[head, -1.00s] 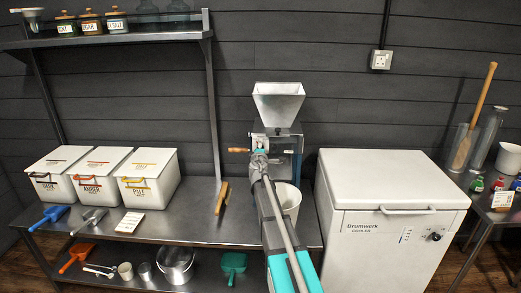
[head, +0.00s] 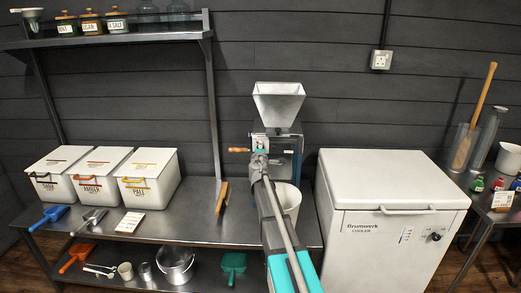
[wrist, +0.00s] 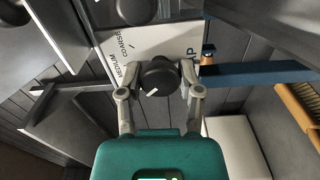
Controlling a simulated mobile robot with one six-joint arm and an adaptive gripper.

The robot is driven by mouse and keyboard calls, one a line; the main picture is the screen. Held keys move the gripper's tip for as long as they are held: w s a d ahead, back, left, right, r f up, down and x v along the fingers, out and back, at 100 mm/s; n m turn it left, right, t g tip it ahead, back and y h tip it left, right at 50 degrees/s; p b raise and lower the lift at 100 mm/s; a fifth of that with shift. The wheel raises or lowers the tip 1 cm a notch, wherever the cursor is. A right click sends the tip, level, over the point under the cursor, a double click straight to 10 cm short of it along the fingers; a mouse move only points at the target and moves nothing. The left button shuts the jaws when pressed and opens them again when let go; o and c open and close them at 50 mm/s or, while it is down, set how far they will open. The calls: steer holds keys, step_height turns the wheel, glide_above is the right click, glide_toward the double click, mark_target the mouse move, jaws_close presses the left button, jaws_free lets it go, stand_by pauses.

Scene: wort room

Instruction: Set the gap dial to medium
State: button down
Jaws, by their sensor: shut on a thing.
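The gap dial (wrist: 160,77) is a dark round knob with a white pointer mark, on the pale front panel of the grain mill (head: 290,150). In the wrist view, my gripper (wrist: 160,92) has one finger on each side of the dial and is shut on it. The white mark sits at the dial's lower left. In the head view, my gripper (head: 259,158) is at the mill front and my arm hides the dial.
The hopper (head: 278,105) tops the mill, with a wooden-handled crank (head: 238,150) at its left. A white bucket (head: 291,203) stands below, beside my arm. A brush (head: 222,197) lies left; a white cooler (head: 385,195) stands right. Another dark round part (wrist: 136,9) shows above the dial.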

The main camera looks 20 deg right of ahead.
steer(key=m, duration=0.4)
steer(key=shift+m, duration=2.2)
steer(key=shift+c, duration=1.3)
jaws_free()
steer(key=v, duration=1.2)
